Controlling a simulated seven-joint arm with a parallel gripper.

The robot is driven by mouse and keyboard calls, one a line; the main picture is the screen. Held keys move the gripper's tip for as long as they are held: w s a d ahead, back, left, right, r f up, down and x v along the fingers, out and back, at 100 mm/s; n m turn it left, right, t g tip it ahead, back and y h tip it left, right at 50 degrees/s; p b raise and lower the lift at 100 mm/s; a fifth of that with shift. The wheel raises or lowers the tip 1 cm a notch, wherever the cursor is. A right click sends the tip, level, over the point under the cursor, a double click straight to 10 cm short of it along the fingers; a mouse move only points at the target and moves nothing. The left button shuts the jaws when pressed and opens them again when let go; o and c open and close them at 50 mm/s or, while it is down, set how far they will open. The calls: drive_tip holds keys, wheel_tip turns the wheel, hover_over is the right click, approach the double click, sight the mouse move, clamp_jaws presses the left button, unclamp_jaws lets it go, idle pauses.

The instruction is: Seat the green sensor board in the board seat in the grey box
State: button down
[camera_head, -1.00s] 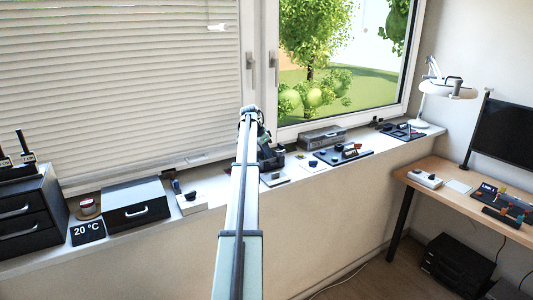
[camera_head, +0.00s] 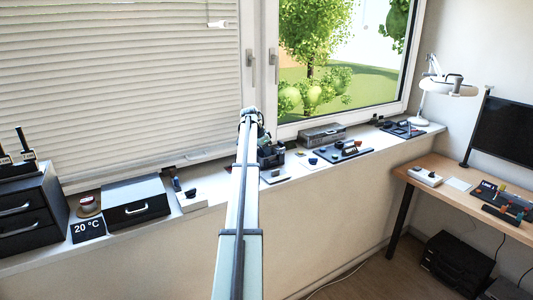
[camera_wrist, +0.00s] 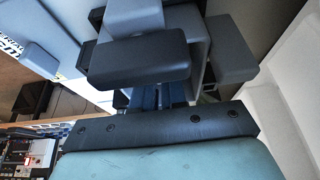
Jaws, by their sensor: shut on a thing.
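My gripper (camera_wrist: 145,65) fills the upper middle of the wrist view, with dark finger pads and grey blocks. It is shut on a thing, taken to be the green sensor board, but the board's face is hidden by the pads. In the head view my arm reaches to the window sill, and its far end hides most of the gripper. A grey box (camera_head: 322,134) stands on the sill below the window, right of my arm. I cannot make out a board seat in it.
A dark holder (camera_head: 271,156) with small parts stands on the sill just right of my arm. A dark tray (camera_head: 343,152) lies further right. A black drawer box (camera_head: 135,203) and a temperature display (camera_head: 88,231) are on the left. A desk (camera_head: 455,187) stands at right.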

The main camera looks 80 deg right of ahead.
drive_tip(key=c, duration=1.1)
unclamp_jaws()
drive_tip(key=v, duration=1.3)
drive_tip(key=shift+r, duration=0.35)
drive_tip(key=shift+w+a, duration=0.15)
